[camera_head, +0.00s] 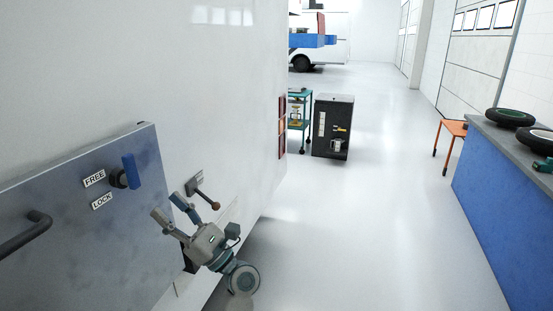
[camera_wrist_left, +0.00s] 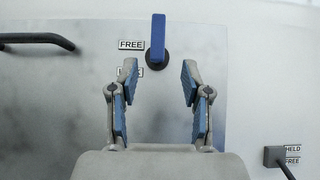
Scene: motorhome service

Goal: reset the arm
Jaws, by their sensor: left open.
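My left gripper (camera_head: 174,213) is open and empty in front of the white vehicle wall, below and right of a blue handle. In the left wrist view its two blue-padded fingers (camera_wrist_left: 157,85) stand apart. The blue handle (camera_head: 130,170) is on a grey panel (camera_head: 60,205), beside labels FREE (camera_head: 94,178) and LOCK (camera_head: 102,200). In the left wrist view the blue handle (camera_wrist_left: 158,38) points up, beyond the fingertips and apart from them; the lower label is partly hidden by a finger. My right gripper is not in view.
A small lever with a brown knob (camera_head: 215,205) sticks out of the wall close to my gripper. A dark bar handle (camera_head: 25,233) is on the panel's left. A blue workbench (camera_head: 500,200) with tyres stands right. A dark cabinet (camera_head: 333,125) stands farther back. The floor between is clear.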

